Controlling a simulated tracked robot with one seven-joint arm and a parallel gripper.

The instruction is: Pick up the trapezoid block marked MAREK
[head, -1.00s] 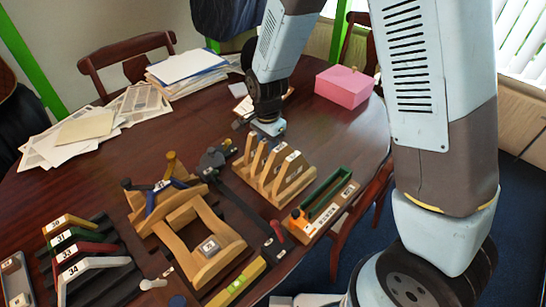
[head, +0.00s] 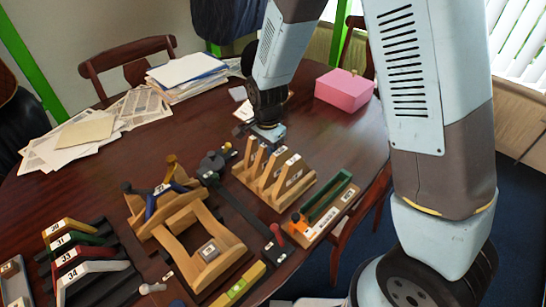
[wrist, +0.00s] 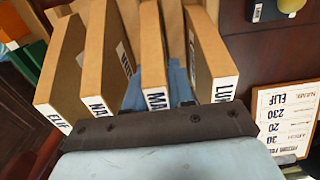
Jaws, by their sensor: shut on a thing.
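Several tan trapezoid blocks stand side by side on a wooden rack (head: 262,197). In the wrist view their white end labels read ELIF, NA…, MA… and LUN…. The MA… block (wrist: 152,45), its label partly covered, is the one that fits MAREK. My gripper (wrist: 158,88) has its light-blue fingers on both sides of this block, shut on it. In the head view my gripper (head: 268,136) is at the far end of the row, and its fingertips are hard to make out. I cannot tell whether the block is raised from the rack.
The neighbouring LUN… block (wrist: 208,55) and NA… block (wrist: 105,60) stand close on either side. A green-slotted tray (head: 325,208) is right of the rack, a wooden saddle frame (head: 185,225) left. A printed card (wrist: 285,115) lies beside the row. A pink box (head: 343,90) stands behind.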

